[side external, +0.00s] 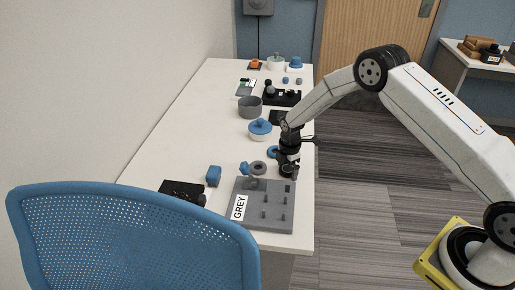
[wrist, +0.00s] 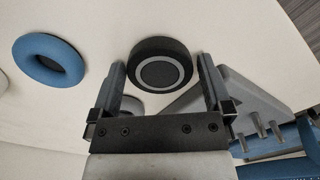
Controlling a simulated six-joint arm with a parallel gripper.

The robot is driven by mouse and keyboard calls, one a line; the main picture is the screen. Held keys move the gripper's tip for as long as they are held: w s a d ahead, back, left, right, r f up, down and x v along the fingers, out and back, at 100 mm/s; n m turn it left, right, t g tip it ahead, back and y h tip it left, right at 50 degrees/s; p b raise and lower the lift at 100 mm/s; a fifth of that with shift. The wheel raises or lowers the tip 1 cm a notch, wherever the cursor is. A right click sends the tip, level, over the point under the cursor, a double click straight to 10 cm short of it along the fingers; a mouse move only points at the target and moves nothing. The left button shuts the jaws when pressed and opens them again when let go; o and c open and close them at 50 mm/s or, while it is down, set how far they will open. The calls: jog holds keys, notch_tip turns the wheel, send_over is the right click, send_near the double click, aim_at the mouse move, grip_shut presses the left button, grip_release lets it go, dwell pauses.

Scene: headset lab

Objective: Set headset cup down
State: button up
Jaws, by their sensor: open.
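A dark round headset cup (wrist: 160,73) with a grey ring on its face lies between the fingertips of my gripper (wrist: 163,68) in the wrist view. The fingers are apart, one on each side of it, with small gaps showing. In the side external view my gripper (side external: 288,172) is low over the table's right edge, beside the grey board (side external: 244,222) labelled GREY. The cup is hard to make out there among the dark fingers. I cannot tell whether it touches the table.
A blue ring cushion (wrist: 48,62) lies left of my gripper in the wrist view. A grey ring (side external: 258,167) lies behind the board, which bears several pegs.

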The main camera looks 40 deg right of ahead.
jog(key=c, duration=1.2)
jog(key=shift+r, duration=0.1)
jog(key=shift+r, duration=0.65)
jog(key=shift+s+a+r, duration=0.1)
jog(key=shift+s+r, duration=1.85)
jog(key=shift+s, duration=0.4)
jog(key=shift+s+a+r, duration=0.1)
jog(key=shift+s+r, duration=1.8)
jog(key=shift+s, duration=0.4)
jog(key=shift+s+a+r, duration=0.1)
jog(key=shift+s+r, duration=1.85)
jog(key=shift+s, duration=0.4)
